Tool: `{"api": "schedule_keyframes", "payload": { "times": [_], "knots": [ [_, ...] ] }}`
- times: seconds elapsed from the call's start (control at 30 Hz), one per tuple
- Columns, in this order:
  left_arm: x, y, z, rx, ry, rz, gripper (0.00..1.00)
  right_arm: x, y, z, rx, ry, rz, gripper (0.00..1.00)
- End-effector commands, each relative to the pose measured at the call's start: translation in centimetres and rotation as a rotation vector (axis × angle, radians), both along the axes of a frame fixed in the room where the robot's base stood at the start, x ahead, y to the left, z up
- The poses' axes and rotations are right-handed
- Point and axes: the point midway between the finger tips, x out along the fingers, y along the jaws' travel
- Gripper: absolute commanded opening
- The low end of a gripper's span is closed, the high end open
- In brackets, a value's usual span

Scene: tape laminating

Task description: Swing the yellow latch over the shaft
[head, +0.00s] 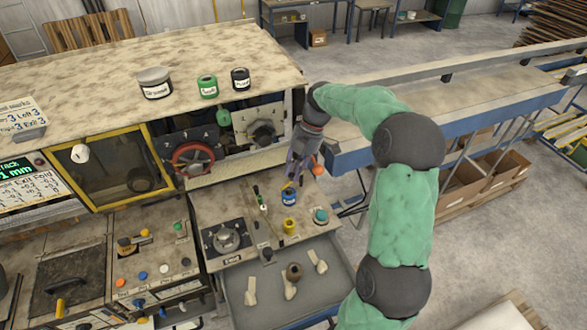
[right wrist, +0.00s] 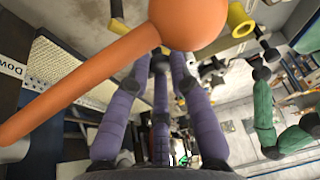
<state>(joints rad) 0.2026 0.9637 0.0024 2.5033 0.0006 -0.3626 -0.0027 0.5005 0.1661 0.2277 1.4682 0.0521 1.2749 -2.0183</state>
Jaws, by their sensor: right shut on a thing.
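My right gripper (head: 297,170), with purple fingers, reaches down at the right front corner of the machine. A small yellow piece, which looks like the yellow latch (head: 287,184), shows at its fingertips. In the right wrist view the fingers (right wrist: 160,62) close in together, and a bit of yellow (right wrist: 166,49) shows at their tips. The grip itself is partly hidden behind an orange ball on a rod (right wrist: 185,18). I cannot make out the shaft. My left gripper is not seen in the head view.
A red handwheel (head: 193,158) and a grey dial (head: 263,134) sit left of the gripper. Below are a blue-banded yellow part (head: 289,197), a yellow knob (head: 290,226), a teal button (head: 321,215) and an open drawer (head: 330,268). A conveyor (head: 450,108) stands at right.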

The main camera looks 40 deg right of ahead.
Motion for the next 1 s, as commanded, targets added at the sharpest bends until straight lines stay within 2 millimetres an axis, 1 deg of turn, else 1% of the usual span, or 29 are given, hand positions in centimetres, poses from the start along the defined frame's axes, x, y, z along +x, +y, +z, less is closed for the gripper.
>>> {"api": "schedule_keyframes", "payload": {
  "times": [0.2,0.63,0.67,0.7,0.73,1.0],
  "knots": [
    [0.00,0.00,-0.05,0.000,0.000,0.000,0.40,-0.07,0.07,0.02,0.002,-0.001,0.042,0.00],
    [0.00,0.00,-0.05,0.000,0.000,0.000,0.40,-0.11,0.08,0.01,0.002,0.000,0.048,0.00],
    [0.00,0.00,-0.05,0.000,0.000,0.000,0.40,-0.11,0.08,0.01,0.003,0.000,0.048,0.30],
    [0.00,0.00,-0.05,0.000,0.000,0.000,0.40,-0.12,0.08,0.00,0.002,0.000,0.047,0.42],
    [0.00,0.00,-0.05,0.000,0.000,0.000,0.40,-0.12,0.08,0.00,0.002,0.000,0.047,0.46],
    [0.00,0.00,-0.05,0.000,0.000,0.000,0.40,-0.15,0.01,-0.01,0.001,0.000,0.046,0.46]
  ]
}}
